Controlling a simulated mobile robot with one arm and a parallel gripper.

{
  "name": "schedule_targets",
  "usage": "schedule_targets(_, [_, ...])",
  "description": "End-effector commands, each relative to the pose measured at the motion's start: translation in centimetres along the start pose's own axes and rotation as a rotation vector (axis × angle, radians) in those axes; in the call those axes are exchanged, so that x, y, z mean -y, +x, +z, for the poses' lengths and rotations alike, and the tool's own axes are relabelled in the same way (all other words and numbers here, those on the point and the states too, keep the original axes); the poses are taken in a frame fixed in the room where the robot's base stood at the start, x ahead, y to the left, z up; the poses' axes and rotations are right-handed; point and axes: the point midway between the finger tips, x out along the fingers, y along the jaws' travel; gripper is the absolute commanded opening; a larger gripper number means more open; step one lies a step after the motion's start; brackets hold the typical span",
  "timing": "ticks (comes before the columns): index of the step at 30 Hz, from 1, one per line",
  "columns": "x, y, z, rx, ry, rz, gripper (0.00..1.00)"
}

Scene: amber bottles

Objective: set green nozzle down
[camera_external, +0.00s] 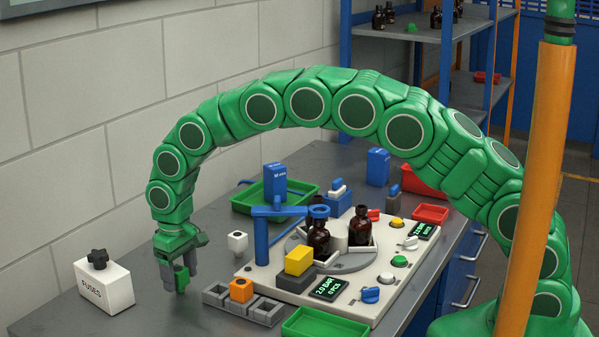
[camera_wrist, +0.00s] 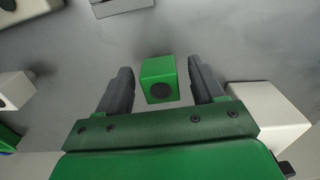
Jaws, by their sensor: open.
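The green nozzle (camera_wrist: 159,79), a small green block with a dark round hole, is between the two fingers of my gripper (camera_wrist: 160,88) in the wrist view. A gap shows on each side of it, so the fingers are apart from it. In the external view my gripper (camera_external: 177,279) points down low over the grey table, and the green nozzle (camera_external: 181,278) is partly hidden by the fingers. It appears to stand on the table, though its underside is not clear.
A white fuses box (camera_external: 104,288) stands left of my gripper and a white block (camera_external: 237,242) to the right. A grey slotted holder (camera_external: 216,294) with an orange block (camera_external: 241,289) lies in front right. Beyond are the white station board (camera_external: 372,312) and amber bottles (camera_external: 318,238).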

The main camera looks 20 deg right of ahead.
Motion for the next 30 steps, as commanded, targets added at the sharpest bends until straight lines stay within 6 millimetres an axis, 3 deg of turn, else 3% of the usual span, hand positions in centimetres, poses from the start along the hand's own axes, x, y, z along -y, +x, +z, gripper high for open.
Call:
schedule_targets(8, [-0.1, -2.9, 0.0, -0.001, 0.001, -0.001, 0.68])
schedule_targets(21, [0.0, -10.7, -0.1, -0.003, 0.0, -0.001, 0.68])
schedule_targets(30, [0.0, -12.0, 0.0, 0.0, 0.001, 0.0, 0.68])
